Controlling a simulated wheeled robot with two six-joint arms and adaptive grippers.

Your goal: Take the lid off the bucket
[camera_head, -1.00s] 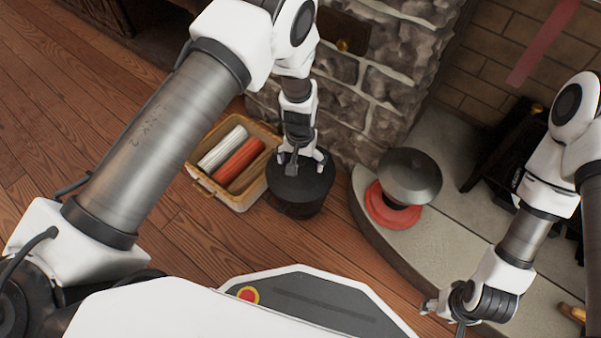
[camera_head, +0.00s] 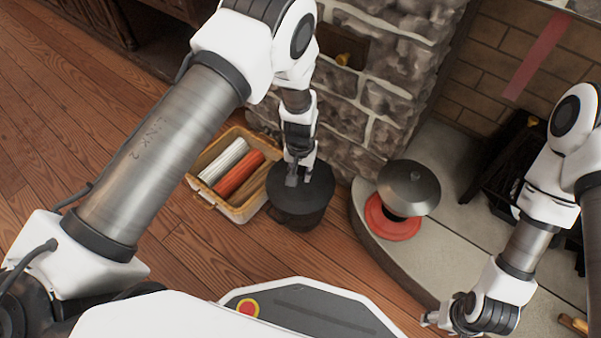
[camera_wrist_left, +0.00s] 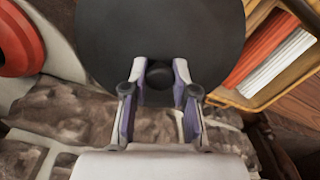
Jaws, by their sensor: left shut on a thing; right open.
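The black bucket (camera_head: 297,218) stands on the wooden floor in front of the stone pillar. Its round dark lid (camera_head: 318,192) is on top of it, and no gap between them is clear. My left gripper (camera_head: 299,181) points down at the lid's centre. In the left wrist view the lid (camera_wrist_left: 205,35) fills the top middle, and my left fingers (camera_wrist_left: 159,82) are closed around its small round knob (camera_wrist_left: 159,75). My right gripper (camera_head: 432,319) is open and empty, low at the right, away from the bucket.
A wooden crate (camera_head: 240,213) with red and white rolls stands just left of the bucket. The stone pillar (camera_head: 385,90) rises close behind.

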